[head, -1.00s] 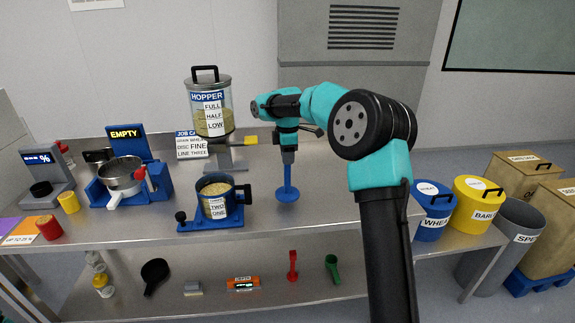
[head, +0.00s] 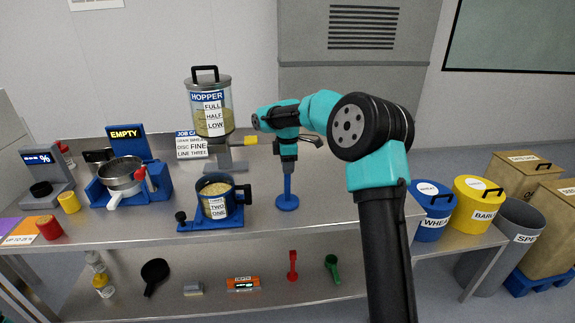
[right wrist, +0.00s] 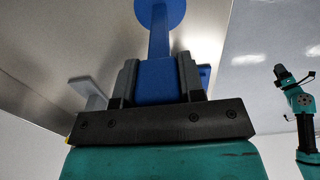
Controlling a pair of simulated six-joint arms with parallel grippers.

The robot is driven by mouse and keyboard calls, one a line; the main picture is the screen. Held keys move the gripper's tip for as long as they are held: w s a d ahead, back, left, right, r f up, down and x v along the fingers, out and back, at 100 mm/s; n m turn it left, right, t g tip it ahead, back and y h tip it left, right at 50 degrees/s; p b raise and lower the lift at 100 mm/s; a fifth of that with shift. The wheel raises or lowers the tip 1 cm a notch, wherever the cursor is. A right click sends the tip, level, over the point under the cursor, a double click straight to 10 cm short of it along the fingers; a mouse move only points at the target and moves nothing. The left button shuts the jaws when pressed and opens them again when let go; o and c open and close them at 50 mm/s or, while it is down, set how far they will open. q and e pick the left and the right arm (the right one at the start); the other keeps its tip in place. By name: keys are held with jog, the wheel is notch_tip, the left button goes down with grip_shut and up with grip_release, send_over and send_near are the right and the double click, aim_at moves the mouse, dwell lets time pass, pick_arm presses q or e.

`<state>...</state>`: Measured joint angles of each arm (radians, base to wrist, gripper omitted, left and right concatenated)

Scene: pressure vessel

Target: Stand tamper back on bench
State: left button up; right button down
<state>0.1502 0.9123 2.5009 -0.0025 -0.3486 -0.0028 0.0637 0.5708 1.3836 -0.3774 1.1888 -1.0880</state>
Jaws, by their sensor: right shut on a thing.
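The blue tamper (head: 287,203) is upright, with its round foot downward at the front part of the steel bench (head: 330,205), right of the blue stand with the grain cup. I cannot tell whether its foot touches the bench. My right gripper (head: 288,163) points down and is shut on the tamper's upper part. In the right wrist view, both grey fingers (right wrist: 158,75) press on the tamper's blue block (right wrist: 158,84), with its stem and round foot beyond. The left gripper is not in the head view. A teal arm shows small at the right wrist view's edge, its jaws unclear.
The blue stand with the grain cup (head: 215,203) is left of the tamper. The hopper (head: 210,108) stands behind. The bench right of the tamper looks clear. A lower shelf (head: 210,295) holds small tools.

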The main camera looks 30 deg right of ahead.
jog(key=c, duration=0.7)
grip_release()
jog(key=shift+f, duration=0.1)
jog(key=shift+c, duration=0.2)
notch_tip(320, 180, up, 12)
jog(key=shift+r, duration=0.15)
